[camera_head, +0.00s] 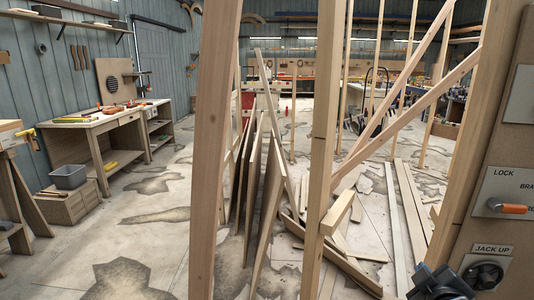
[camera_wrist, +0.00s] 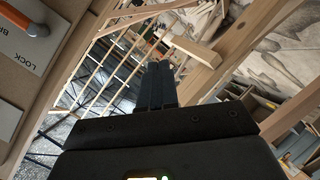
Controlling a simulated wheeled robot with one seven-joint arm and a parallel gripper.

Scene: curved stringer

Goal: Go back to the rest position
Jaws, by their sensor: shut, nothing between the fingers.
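My gripper (camera_wrist: 159,66) shows in the wrist view as two dark fingers side by side, closed together and empty. In the head view, a dark part of my arm shows at the bottom right, in front of the panel; the fingertips cannot be made out there. The brown panel (camera_head: 500,150) stands at the right edge, with a LOCK plate, an orange-handled lever (camera_head: 507,208) and a black knob (camera_head: 485,273) under a JACK UP label. The orange handle (camera_wrist: 36,29) also shows at the upper left of the wrist view, apart from the fingers.
Upright wooden posts (camera_head: 325,130) and a diagonal brace (camera_head: 408,112) stand close in front. Loose boards (camera_head: 262,190) lean and lie behind them. A workbench (camera_head: 98,132) and a grey bin (camera_head: 68,177) are at the left. The floor at the left middle is clear.

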